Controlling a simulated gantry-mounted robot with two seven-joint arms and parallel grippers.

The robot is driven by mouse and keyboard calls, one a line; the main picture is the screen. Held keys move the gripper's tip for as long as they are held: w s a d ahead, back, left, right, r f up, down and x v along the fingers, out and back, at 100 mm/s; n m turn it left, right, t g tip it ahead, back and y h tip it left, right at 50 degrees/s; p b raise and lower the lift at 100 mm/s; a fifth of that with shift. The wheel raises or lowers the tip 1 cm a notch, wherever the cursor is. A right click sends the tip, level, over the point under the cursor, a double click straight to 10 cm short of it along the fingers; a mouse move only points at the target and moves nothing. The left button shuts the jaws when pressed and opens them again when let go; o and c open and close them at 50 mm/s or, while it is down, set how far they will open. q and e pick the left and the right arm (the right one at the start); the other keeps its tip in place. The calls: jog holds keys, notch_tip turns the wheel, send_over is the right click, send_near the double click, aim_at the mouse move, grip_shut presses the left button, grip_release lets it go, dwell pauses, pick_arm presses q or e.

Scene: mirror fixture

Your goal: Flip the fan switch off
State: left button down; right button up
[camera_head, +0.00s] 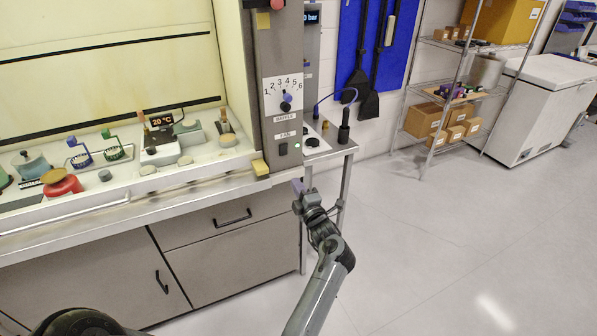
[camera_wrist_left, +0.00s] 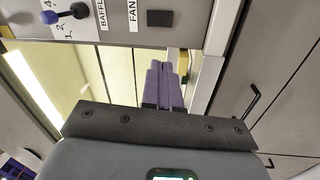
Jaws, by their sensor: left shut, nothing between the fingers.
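The fan switch (camera_head: 283,149) is a small dark rectangle on the grey fume hood post, just below the FAN label. It also shows in the left wrist view (camera_wrist_left: 160,18), near the top, beside the FAN label. Its rocker position is too small to tell. My left gripper (camera_head: 298,187) has purple fingers and hovers below and slightly right of the switch, apart from it. In the left wrist view the two fingers (camera_wrist_left: 163,83) lie together, shut and empty, pointing toward the panel. My right gripper is not in view.
A baffle dial (camera_head: 286,101) with a blue-tipped knob sits above the switch. A yellow block (camera_head: 260,167) is on the hood sill at left. A small metal side table (camera_head: 335,148) stands close at right.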

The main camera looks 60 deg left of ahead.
pick_arm(q)
jog(key=shift+w+d+r+n+b, duration=0.1)
jog(key=shift+w+r+n+b, duration=0.35)
jog(key=shift+w+b, duration=0.4)
jog(key=shift+w+d+r+n+b, duration=0.1)
jog(key=shift+w+r+n+b, duration=0.4)
jog(key=shift+b, duration=0.4)
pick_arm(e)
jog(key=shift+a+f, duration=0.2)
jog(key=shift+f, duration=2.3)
pick_arm(q)
jog(key=shift+w+a+f, duration=0.1)
jog(key=shift+f, duration=0.05)
